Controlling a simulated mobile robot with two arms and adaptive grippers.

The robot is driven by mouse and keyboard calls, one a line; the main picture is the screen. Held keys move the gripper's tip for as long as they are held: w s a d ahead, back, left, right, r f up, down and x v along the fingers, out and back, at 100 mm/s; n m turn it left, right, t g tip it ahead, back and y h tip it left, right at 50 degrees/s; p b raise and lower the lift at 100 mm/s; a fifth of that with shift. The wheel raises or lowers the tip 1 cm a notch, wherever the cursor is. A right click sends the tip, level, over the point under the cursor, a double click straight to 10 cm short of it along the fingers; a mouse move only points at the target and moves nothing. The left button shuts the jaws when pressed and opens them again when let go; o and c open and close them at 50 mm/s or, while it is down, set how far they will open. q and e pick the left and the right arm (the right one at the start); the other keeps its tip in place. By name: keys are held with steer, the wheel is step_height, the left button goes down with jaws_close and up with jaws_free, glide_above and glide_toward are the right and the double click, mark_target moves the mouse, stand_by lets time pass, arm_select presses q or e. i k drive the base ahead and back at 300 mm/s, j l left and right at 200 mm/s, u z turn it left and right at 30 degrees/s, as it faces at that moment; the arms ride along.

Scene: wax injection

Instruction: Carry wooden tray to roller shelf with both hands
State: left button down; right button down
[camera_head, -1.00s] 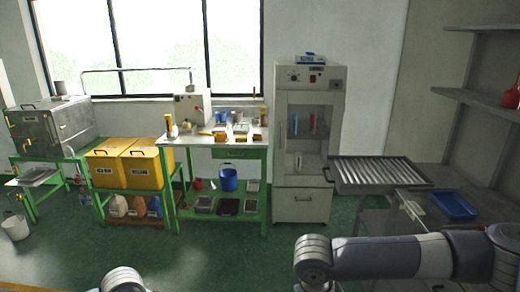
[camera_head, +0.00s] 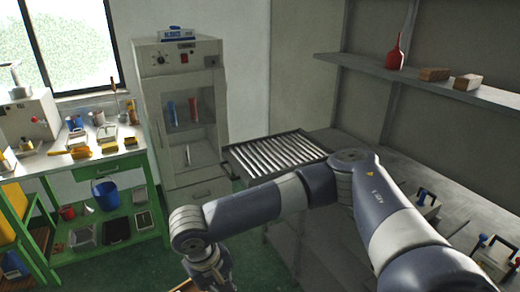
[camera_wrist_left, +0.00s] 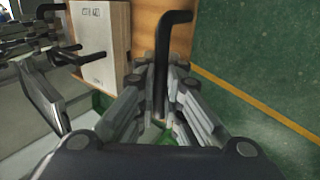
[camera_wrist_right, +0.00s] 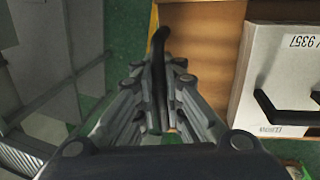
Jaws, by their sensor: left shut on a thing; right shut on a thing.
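The wooden tray shows in the left wrist view (camera_wrist_left: 148,28) and in the right wrist view (camera_wrist_right: 205,45). Each side has a black bar handle. My left gripper (camera_wrist_left: 158,85) is shut on one handle (camera_wrist_left: 174,22). My right gripper (camera_wrist_right: 160,85) is shut on the other handle (camera_wrist_right: 158,42). White blocks with printed labels and black handles sit in the tray, one in the left wrist view (camera_wrist_left: 103,35) and one in the right wrist view (camera_wrist_right: 290,65). The roller shelf (camera_head: 275,155) is ahead in the head view, beyond my right arm; its rollers look bare. The head view hides most of the tray.
A grey cabinet (camera_head: 205,190) stands left of the roller shelf. A green workbench (camera_head: 105,165) is at the far left. A wall shelf (camera_head: 440,85) holds a red bottle (camera_head: 394,52) and small blocks. Clamps (camera_head: 490,250) lie on the right-hand table. Green floor shows below.

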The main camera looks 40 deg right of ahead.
mark_target(265, 155)
steer(key=i, duration=1.4)
steer(key=i+j+z, duration=0.1)
steer(key=i, duration=1.25)
steer(key=l+z, duration=0.2)
steer(key=z, duration=1.65)
steer(key=i+l, duration=0.65)
steer(key=l, duration=0.15)
